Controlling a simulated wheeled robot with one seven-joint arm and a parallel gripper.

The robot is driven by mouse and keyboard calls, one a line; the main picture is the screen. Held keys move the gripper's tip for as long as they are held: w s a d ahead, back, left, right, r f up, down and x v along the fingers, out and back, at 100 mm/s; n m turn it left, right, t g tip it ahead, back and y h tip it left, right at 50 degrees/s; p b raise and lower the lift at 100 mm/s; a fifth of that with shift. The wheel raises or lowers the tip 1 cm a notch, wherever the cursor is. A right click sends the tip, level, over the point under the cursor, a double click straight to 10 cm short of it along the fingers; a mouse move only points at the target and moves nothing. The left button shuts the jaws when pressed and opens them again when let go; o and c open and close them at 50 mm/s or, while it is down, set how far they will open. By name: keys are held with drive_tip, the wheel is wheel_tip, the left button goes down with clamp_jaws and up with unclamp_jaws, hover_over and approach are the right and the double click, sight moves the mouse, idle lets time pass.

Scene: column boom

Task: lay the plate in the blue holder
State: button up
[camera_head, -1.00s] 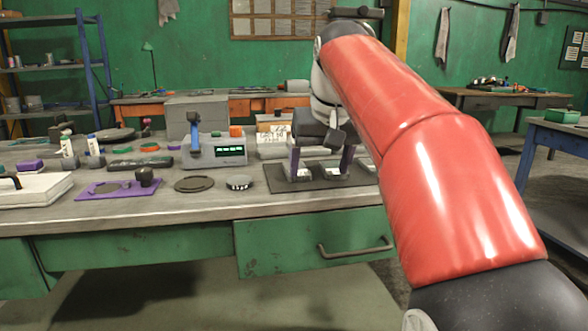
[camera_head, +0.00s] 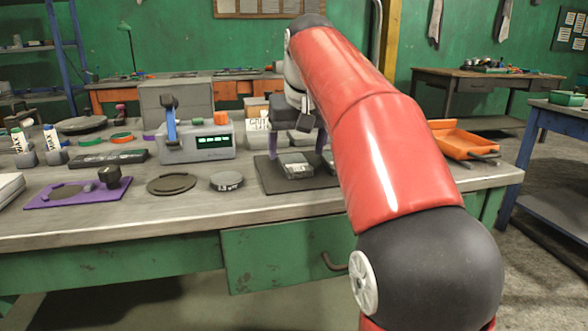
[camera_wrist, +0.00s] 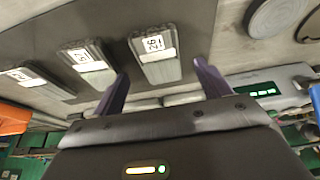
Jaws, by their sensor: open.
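Several grey plate-like blocks with white number labels lie on a dark mat (camera_head: 268,178). The plate marked 26 (camera_wrist: 158,58) shows between my fingertips in the wrist view, with the plate marked 57 (camera_wrist: 88,64) to its left. One labelled plate (camera_head: 296,168) also shows in the head view, below my gripper (camera_head: 297,158). My gripper (camera_wrist: 161,78) is open with purple fingers on either side of the plate marked 26; nothing is clamped, and I cannot tell the remaining height. I cannot make out a clear blue holder; a blue upright (camera_head: 171,130) stands on a grey device with a display.
The grey device (camera_head: 207,143) stands left of the mat. A dark disc (camera_head: 171,184), a grey puck (camera_head: 227,181) and a purple board (camera_head: 75,193) lie along the bench front. An orange tray (camera_head: 462,142) sits at the right end. The bench's front edge is mostly clear.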

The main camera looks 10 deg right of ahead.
sight(294, 165)
drive_tip(key=shift+x, duration=1.45)
drive_tip(key=shift+r, duration=0.1)
drive_tip(key=c, duration=1.5)
drive_tip(key=shift+r, duration=0.15)
drive_tip(key=shift+c, duration=0.2)
